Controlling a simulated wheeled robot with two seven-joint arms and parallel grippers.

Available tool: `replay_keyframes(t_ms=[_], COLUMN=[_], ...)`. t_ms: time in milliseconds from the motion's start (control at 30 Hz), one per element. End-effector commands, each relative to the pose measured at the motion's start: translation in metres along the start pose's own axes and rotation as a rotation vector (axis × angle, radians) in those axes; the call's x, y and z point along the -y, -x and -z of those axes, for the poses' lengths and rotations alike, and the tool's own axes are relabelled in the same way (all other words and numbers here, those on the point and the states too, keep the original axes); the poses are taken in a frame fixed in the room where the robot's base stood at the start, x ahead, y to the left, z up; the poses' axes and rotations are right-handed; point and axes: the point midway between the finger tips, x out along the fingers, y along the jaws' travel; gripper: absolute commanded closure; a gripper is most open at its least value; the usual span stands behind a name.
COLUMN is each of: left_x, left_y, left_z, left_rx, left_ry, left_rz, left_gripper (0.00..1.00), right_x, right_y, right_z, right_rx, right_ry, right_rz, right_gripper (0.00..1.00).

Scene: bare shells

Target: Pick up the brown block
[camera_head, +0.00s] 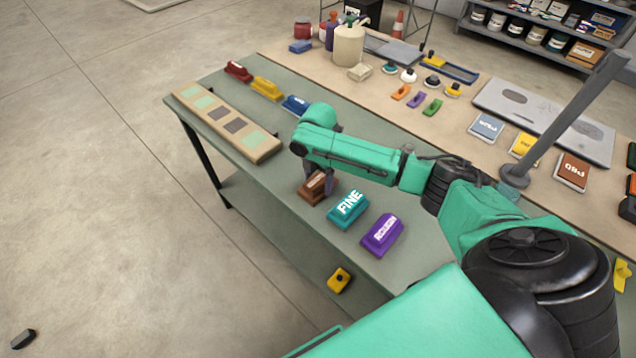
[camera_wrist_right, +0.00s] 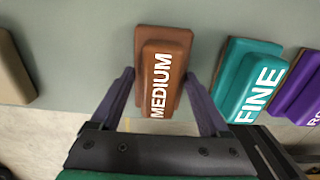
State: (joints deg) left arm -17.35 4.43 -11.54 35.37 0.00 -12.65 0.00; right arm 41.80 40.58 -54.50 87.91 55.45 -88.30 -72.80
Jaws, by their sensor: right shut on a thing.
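The brown block (camera_head: 311,190) is near the front edge of the green table, left of the teal FINE block (camera_head: 348,209). In the right wrist view the brown block (camera_wrist_right: 165,70) reads MEDIUM and is between my fingers. My right gripper (camera_head: 328,184) reaches down over it, hiding part of it in the head view. In the right wrist view my right gripper (camera_wrist_right: 160,76) is shut on the brown block, one finger along each long side. I cannot tell whether the block touches the table. My left gripper is not in view.
A purple block (camera_head: 382,234) is right of the teal one. Red (camera_head: 238,71), yellow (camera_head: 265,88) and blue (camera_head: 296,104) blocks stand behind, near a long beige board with coloured squares (camera_head: 262,152). The green tabletop (camera_head: 270,185) is clear between board and brown block.

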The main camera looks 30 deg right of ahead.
Motion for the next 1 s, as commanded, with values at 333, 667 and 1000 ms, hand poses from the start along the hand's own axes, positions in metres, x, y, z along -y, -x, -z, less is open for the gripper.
replay_keyframes(t_ms=[333,667,1000], left_x=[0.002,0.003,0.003], left_y=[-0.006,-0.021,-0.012], left_z=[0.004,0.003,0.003], left_rx=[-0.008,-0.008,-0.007], left_ry=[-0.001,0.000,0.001], left_rz=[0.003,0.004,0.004], left_gripper=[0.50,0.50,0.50], right_x=[-0.001,-0.001,0.000], right_y=[0.038,0.158,0.201], right_z=[-0.001,-0.001,0.000], right_rx=[0.001,0.001,-0.001], right_ry=[0.000,0.000,-0.001], right_rz=[-0.004,-0.006,0.002], right_gripper=[0.82,0.82,0.82])
